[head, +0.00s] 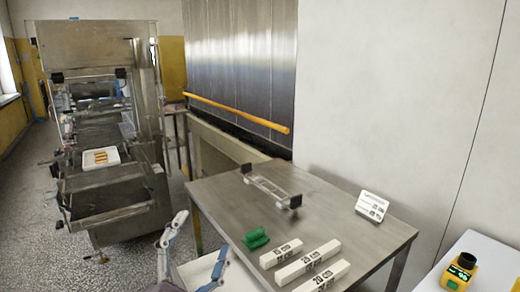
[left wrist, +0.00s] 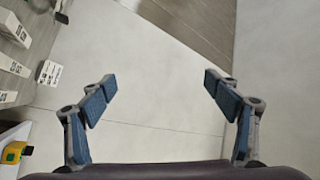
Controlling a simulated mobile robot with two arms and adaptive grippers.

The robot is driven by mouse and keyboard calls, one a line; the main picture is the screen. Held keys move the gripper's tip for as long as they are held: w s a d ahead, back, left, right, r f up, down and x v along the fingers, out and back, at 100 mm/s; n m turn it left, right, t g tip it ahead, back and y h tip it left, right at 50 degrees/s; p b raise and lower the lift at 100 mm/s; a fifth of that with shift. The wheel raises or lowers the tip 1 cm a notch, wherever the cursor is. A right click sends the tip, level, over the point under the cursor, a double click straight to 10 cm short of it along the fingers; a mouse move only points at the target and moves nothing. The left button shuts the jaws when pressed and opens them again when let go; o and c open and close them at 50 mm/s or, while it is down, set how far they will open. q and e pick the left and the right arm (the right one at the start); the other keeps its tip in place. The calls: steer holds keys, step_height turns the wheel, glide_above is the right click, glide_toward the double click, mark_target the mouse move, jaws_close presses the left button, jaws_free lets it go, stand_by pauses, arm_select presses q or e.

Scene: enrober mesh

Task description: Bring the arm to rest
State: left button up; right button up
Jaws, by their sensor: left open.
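My left gripper (head: 196,247) is at the bottom of the head view, left of the steel table's near edge. Its two fingers are spread apart with nothing between them. In the left wrist view the blue-padded fingers (left wrist: 160,88) stand wide open, with only the plain pale wall surface behind the gap. The gripper appears to touch nothing. My right gripper does not show in either view.
The steel table (head: 220,198) holds a wire-framed mesh piece (head: 268,188), a green block (head: 256,238), white labelled bars (head: 307,262) and a placard (head: 372,206). A steel machine (head: 105,215) with a tray of bars (head: 112,155) stands left. A yellow-green device (head: 458,272) sits right.

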arm_select(q)
steer(key=s+a+f+n+g+y, duration=0.2)
steer(key=a+f+n+g, duration=0.1)
steer(key=f, duration=0.5)
steer(key=s+a+f+n+g+y, duration=0.2)
steer(key=s+a+f+n+g, duration=0.15)
steer(key=f, duration=0.35)
steer(key=s+a+f+n+g+y, duration=0.1)
steer(key=a+f+n+g+y, duration=0.2)
steer(key=f, duration=0.5)
steer(key=s+f+n+g+h, duration=0.1)
steer(key=s+f+g, duration=0.3)
steer(key=s+f, duration=0.5)
steer(key=s+f+n+g+h, duration=0.15)
steer(key=s+f+g, duration=0.25)
steer(key=s, duration=0.9)
step_height(320, 180, down, 25)
steer(key=g, duration=0.2)
steer(key=s+a+f+y, duration=0.1)
steer(key=s+a+f, duration=0.1)
steer(key=s+f, duration=1.5)
steer(key=shift+s+a+f+g, duration=0.15)
steer(key=shift+s+a+g, duration=0.2)
steer(key=shift+s, duration=0.1)
